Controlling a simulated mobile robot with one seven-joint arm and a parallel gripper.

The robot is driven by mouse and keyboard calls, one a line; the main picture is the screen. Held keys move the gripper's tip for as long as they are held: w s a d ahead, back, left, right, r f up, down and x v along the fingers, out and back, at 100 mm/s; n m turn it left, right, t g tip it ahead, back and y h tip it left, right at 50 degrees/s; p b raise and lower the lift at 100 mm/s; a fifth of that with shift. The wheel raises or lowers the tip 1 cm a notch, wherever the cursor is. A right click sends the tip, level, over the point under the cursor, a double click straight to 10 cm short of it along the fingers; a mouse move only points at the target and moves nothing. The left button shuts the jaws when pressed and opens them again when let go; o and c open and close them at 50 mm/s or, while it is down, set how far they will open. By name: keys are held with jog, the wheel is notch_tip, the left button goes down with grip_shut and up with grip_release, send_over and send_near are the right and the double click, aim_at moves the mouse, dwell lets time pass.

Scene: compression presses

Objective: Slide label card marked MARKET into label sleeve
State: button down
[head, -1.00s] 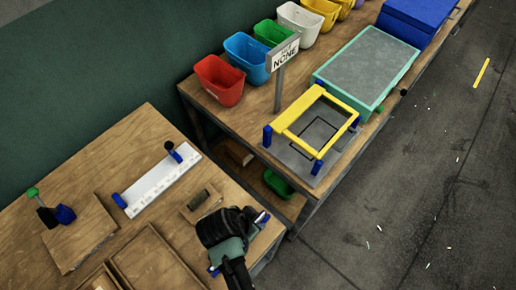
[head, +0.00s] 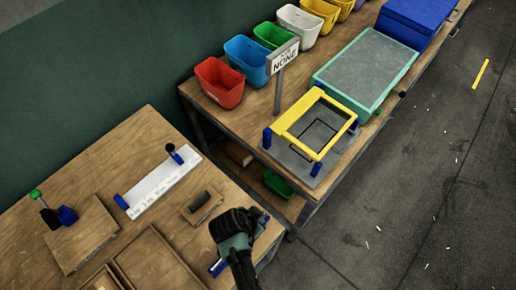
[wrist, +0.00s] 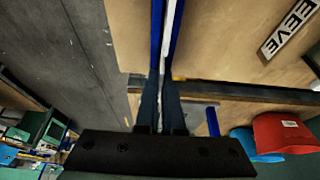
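My gripper (head: 238,240) is at the front right corner of the near wooden bench, its fingertips hidden in the head view. In the wrist view its two fingers (wrist: 162,98) are close together on a thin white card (wrist: 170,40), seen edge-on. The marking on the card cannot be read. Long blue strips (wrist: 156,25) run along both sides of the white edge; they look like the label sleeve, but I cannot tell how far the card is inside. Blue and white ends (head: 218,267) show beside the gripper in the head view. A sign ending in "EEVE" (wrist: 289,28) lies nearby.
A small wooden block with a dark piece (head: 203,207) and a long white strip (head: 160,186) lie to the left. Wooden trays (head: 155,262) are at the front. Across a gap, the second bench carries a yellow frame (head: 300,116), a NONE sign (head: 284,57) and a red bin (head: 219,82).

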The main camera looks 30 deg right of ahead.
jog(key=shift+r, duration=0.1)
dwell(0.4)
notch_tip(320, 180, up, 9)
jog(key=shift+f+b, duration=0.15)
jog(key=shift+b, duration=0.4)
jog(key=w+a+r+p, duration=0.1)
jog(key=w+a+r, duration=0.4)
jog(key=w+a, duration=0.7)
jog(key=shift+w+a+r, duration=0.15)
jog(key=shift+w+a, duration=0.2)
jog(key=shift+w, duration=0.15)
jog(key=shift+p, duration=0.35)
jog(key=shift+f+b, duration=2.35)
jog(key=shift+f, duration=0.6)
jog(key=shift+f+b, duration=1.5)
jog(key=shift+f, duration=0.5)
